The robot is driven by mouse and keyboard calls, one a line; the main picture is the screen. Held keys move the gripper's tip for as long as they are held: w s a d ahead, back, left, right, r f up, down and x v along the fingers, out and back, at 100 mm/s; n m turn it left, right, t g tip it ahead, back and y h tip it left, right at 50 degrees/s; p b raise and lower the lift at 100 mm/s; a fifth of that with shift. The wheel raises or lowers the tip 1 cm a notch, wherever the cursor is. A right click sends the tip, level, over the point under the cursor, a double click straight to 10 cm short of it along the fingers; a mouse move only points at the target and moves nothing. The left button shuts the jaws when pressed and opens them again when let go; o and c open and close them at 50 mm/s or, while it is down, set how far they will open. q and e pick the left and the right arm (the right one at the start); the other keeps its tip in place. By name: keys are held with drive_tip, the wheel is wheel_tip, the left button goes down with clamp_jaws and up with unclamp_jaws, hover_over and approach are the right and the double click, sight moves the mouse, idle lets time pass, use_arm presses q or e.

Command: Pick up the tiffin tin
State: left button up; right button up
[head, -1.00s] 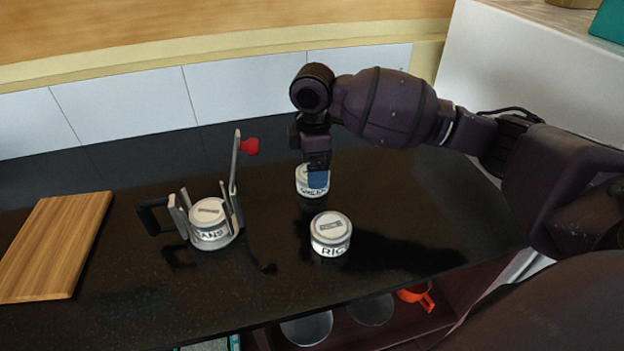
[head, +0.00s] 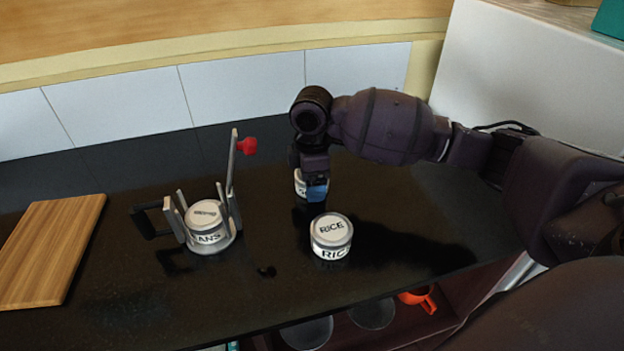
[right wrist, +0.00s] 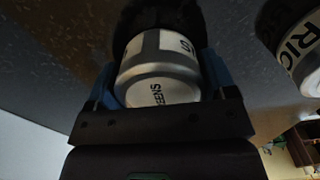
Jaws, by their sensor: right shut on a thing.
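A white and grey tiffin tin (head: 299,184) stands on the dark counter, mostly hidden behind my right gripper (head: 316,188) in the head view. In the right wrist view this tin (right wrist: 160,88) sits between the blue finger pads, its lid lettering ending in "EENS". My right gripper is shut on it. A tin marked RICE (head: 331,238) stands upright on the counter in front of the gripper, apart from it. A tin marked BEANS (head: 207,224) sits in a grey metal carrier (head: 229,236) with a black handle at the left. My left gripper is not in view.
The carrier has a tall upright arm with a red knob (head: 247,146). A wooden board (head: 50,250) lies at the far left. A tiled wall (head: 240,90) runs behind the counter. An orange item (head: 418,298) and round lids (head: 307,331) are on a shelf below.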

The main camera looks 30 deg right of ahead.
use_arm(q)
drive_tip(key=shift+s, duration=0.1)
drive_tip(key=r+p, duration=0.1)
drive_tip(key=p, duration=0.1)
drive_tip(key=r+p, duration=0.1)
drive_tip(key=p, duration=0.1)
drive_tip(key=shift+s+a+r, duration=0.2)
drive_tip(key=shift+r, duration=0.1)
use_arm(e)
wheel_tip(320, 180, up, 20)
